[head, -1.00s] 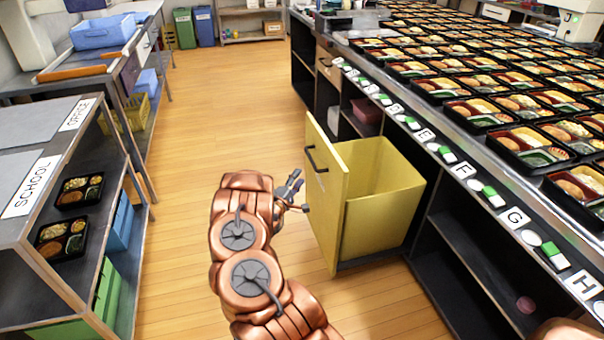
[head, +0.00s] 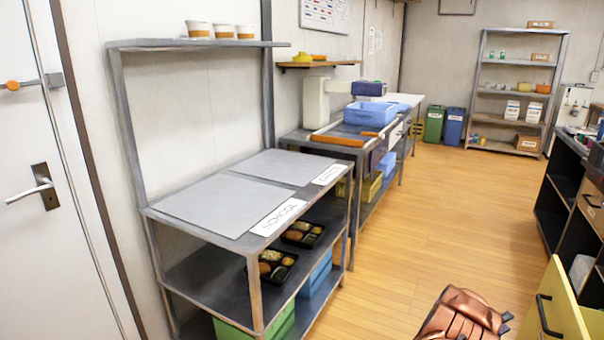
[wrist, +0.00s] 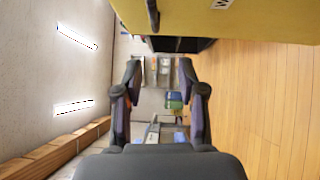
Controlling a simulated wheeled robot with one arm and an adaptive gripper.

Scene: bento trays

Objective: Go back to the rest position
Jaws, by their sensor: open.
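My gripper (wrist: 160,72) is open and empty in the wrist view, its two dark fingers spread apart with only the distant room between them. In the head view my copper arm is at the lower right, and only a small dark part of the gripper (head: 506,318) shows beside it. The yellow pull-out bin front (head: 562,308), with its dark handle, stands open to the right of my arm. The same yellow panel (wrist: 235,22) fills the top of the wrist view, apart from the fingers.
A grey shelf rack (head: 350,205) stands at left, with two bento trays (head: 275,265) on its middle shelf. A dark counter (head: 570,180) is at the right edge. The wooden floor (head: 425,205) between them is clear back to the far shelf (head: 515,95).

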